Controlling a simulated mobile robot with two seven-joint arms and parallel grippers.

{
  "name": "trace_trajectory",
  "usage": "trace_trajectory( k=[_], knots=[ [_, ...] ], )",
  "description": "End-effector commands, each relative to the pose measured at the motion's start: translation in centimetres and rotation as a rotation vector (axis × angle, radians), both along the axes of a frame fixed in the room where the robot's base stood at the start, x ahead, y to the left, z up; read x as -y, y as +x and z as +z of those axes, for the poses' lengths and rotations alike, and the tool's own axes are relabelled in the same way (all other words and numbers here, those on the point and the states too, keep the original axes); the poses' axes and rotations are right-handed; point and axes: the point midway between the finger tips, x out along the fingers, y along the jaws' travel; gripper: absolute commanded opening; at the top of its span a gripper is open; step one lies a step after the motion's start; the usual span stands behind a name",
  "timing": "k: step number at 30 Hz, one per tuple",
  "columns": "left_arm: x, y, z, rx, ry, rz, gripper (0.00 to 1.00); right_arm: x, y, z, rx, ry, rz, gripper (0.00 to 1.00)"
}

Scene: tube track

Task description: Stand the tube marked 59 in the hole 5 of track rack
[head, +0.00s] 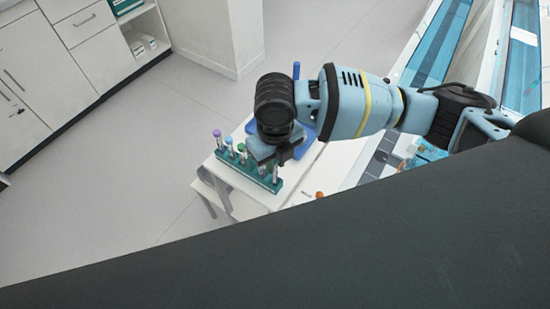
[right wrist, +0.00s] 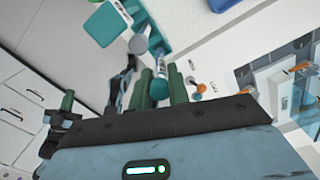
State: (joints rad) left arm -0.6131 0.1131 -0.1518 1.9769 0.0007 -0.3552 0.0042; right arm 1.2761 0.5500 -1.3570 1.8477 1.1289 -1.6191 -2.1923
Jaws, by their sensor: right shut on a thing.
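The teal track rack (head: 248,180) stands on the white table in the head view, holding several tubes. A purple-capped tube (head: 217,133), a pale-blue-capped one and a green-capped one (head: 241,148) show at its left. My right gripper (head: 278,154) is over the rack's right end. In the right wrist view it (right wrist: 161,88) is shut on a tube with a teal cap (right wrist: 158,90), between the green fingers. The held tube's lower end and its mark are not readable. The hole numbers are too small to read. My left gripper is out of view.
An orange-capped thing (head: 319,194) is on the table's right side, apart from the rack. A blue tray-like thing (head: 308,136) lies partly behind my right gripper. White cabinets (head: 70,40) stand at the far left, with clear floor between.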

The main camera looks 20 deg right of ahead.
Motion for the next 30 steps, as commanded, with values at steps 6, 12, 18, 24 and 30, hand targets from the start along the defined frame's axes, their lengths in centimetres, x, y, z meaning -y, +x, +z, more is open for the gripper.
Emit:
trace_trajectory(
  k=[6,12,18,24,30],
  knots=[
    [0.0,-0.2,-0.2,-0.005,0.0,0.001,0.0,0.0,0.0,-0.7,-0.002,-0.001,0.0,0.05],
    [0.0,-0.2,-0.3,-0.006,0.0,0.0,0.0,0.0,0.0,-0.9,-0.001,0.0,0.001,0.05],
    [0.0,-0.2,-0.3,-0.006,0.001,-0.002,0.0,0.0,0.0,-0.9,-0.001,0.0,0.0,0.05],
    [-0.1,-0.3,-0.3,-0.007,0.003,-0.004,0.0,0.0,0.0,-1.1,-0.001,0.0,0.0,0.05],
    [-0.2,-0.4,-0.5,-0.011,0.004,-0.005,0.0,0.0,0.0,-1.6,-0.001,0.0,0.0,0.05]
  ],
)
